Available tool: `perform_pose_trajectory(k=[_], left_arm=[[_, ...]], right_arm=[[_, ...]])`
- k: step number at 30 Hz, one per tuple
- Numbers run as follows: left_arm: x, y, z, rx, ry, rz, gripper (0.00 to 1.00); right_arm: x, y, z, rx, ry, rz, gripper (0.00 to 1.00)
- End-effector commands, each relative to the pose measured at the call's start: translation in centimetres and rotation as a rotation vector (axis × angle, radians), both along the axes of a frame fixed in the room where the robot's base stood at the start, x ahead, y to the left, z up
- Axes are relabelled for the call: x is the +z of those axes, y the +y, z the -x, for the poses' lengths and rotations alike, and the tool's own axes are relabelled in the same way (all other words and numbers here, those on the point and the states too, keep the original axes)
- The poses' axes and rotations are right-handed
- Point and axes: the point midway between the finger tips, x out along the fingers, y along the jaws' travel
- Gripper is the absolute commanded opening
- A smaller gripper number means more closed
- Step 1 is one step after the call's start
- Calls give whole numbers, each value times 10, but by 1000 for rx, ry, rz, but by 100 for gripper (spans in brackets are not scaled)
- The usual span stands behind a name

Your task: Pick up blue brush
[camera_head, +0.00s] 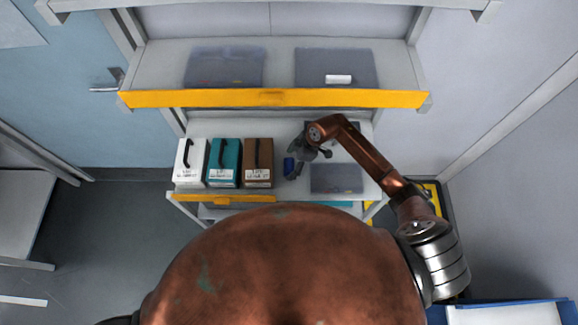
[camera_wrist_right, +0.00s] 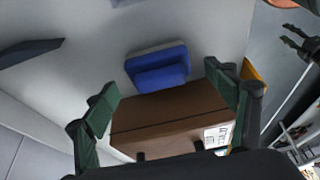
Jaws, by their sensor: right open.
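The blue brush (camera_head: 289,167) is on the middle shelf, just right of the brown box. In the right wrist view it shows as a blue block with a grey-white part (camera_wrist_right: 160,70), beyond and between my fingers. My right gripper (camera_head: 303,160) is over the shelf beside the brush, partly covering that spot.
The brown box (camera_head: 258,166), teal box (camera_head: 224,165) and white box (camera_head: 190,165) stand in a row left of the brush. A dark tray (camera_head: 335,178) lies to its right. The upper shelf's yellow edge (camera_head: 220,98) runs above.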

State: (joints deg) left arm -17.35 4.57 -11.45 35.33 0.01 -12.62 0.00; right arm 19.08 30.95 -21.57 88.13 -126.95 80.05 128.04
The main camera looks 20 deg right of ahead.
Motion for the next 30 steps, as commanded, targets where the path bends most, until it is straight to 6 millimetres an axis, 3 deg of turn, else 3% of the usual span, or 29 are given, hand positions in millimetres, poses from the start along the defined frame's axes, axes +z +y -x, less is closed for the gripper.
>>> perform_pose_trajectory(k=[5,13,30], left_arm=[[1,0,-1,0,-1,0,40],[1,0,-5,-1,-7,1,40],[1,-1,-6,-1,-8,1,40]], right_arm=[[-17,6,-2,-2,-2,-1,78],[-20,6,-2,-3,-2,0,78],[-20,6,-2,-3,-3,0,38]])
